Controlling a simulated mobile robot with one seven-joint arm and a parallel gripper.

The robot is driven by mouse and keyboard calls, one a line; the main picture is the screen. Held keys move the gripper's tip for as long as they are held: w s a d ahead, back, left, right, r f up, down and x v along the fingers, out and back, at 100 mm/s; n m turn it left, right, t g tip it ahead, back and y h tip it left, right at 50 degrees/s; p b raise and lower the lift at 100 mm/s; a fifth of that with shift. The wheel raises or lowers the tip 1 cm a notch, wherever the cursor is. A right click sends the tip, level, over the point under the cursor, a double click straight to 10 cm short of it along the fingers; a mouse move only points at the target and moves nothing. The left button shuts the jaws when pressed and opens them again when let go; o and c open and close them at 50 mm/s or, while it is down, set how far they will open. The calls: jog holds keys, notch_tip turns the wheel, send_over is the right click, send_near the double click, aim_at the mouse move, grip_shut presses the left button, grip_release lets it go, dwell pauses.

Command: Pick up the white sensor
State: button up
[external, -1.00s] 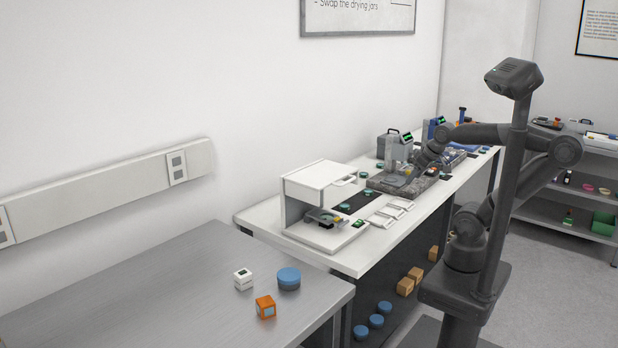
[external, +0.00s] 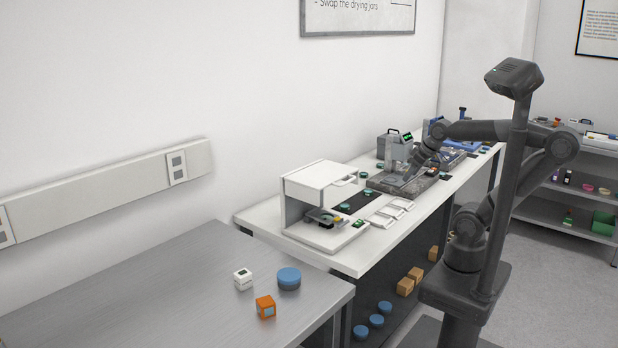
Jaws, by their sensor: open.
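A small white cube with a dark patch on its face (external: 243,279) sits on the grey metal table in the foreground; it may be the white sensor, but I cannot be sure. My gripper (external: 406,182) is far from it, low over the grey stone plate (external: 385,183) on the white bench. It is open; its fingers are small and dark here, and I cannot tell what lies between or under them. My forearm hides part of the bench behind it.
An orange cube (external: 266,307) and a blue round tin (external: 289,278) stand beside the white cube. A white instrument housing (external: 319,187) and several flat white pieces (external: 381,222) are on the bench. The left part of the metal table (external: 130,290) is clear.

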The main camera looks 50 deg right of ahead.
jog(key=w+a+r+n+g+y, duration=0.1)
jog(key=w+a+r+n, duration=0.5)
jog(key=w+a, duration=0.7)
jog(key=w+a+n, duration=0.1)
jog(key=w+a, duration=0.2)
jog(key=a, duration=0.2)
jog(key=w+a+n, duration=0.1)
jog(key=w+a, duration=0.2)
jog(key=a, duration=0.2)
jog(key=w+a+g+y, duration=0.1)
jog(key=w+a, duration=0.2)
jog(key=a, duration=0.2)
jog(key=shift+w+a+r+n, duration=0.15)
jog(key=shift+w+r+n, duration=0.15)
jog(key=shift+n, duration=0.1)
jog(key=w+a+f+n, duration=0.2)
jog(key=a, duration=0.5)
jog(key=n+g+y, duration=0.1)
jog(key=n+g, duration=0.2)
jog(key=n, duration=0.2)
send_near(242, 272)
jog(key=f, duration=0.2)
jog(key=x, duration=0.5)
jog(key=shift+d, duration=0.25)
jog(key=x, duration=0.5)
jog(key=shift+a, duration=0.4)
jog(key=c, duration=1.2)
jog(key=shift+c, duration=0.4)
jog(key=shift+r, duration=0.15)
